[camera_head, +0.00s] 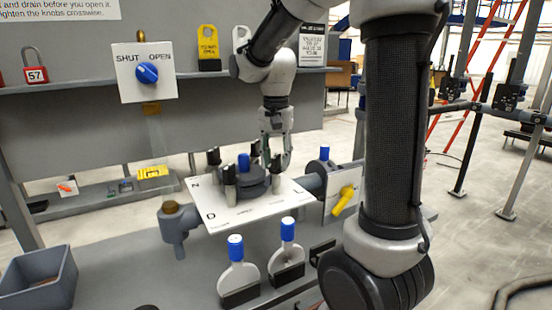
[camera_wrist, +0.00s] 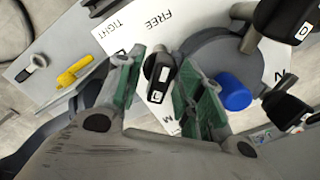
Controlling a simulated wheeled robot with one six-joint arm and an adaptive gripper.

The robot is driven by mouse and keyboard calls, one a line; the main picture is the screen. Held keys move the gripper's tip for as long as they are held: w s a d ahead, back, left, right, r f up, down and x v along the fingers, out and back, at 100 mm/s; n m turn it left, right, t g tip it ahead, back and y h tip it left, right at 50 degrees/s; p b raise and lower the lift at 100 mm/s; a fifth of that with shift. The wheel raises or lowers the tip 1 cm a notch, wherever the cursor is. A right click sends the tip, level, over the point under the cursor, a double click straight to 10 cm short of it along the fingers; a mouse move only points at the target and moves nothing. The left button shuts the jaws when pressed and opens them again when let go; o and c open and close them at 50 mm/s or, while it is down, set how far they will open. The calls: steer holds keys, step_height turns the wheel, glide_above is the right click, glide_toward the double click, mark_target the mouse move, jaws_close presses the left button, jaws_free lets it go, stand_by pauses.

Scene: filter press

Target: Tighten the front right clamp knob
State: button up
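The filter press has a round dark housing (camera_head: 255,180) with a blue cap (camera_head: 244,162) on a white plate (camera_head: 215,215). Several dark clamp knobs stand around it. The front right knob (camera_head: 275,174) is under my gripper (camera_head: 276,152). In the wrist view a black knob (camera_wrist: 158,84) with a white letter mark stands between the two green-padded fingers of my gripper (camera_wrist: 164,62). The fingers are apart, one on each side, with visible gaps to the knob. The plate reads "FREE" and "TIGHT" near it. Whether the knob is tight cannot be told.
Other knobs (camera_wrist: 287,108) and the blue cap (camera_wrist: 233,92) stand close beside my right finger in the wrist view. A yellow valve handle (camera_head: 343,201) is right of the plate. Two blue-topped paddles (camera_head: 237,270) stand in front. A grey bin (camera_head: 38,279) is at lower left.

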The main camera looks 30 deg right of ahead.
jaws_close()
steer(key=shift+n, duration=0.4)
steer(key=n, duration=1.3)
steer(key=shift+n, duration=2)
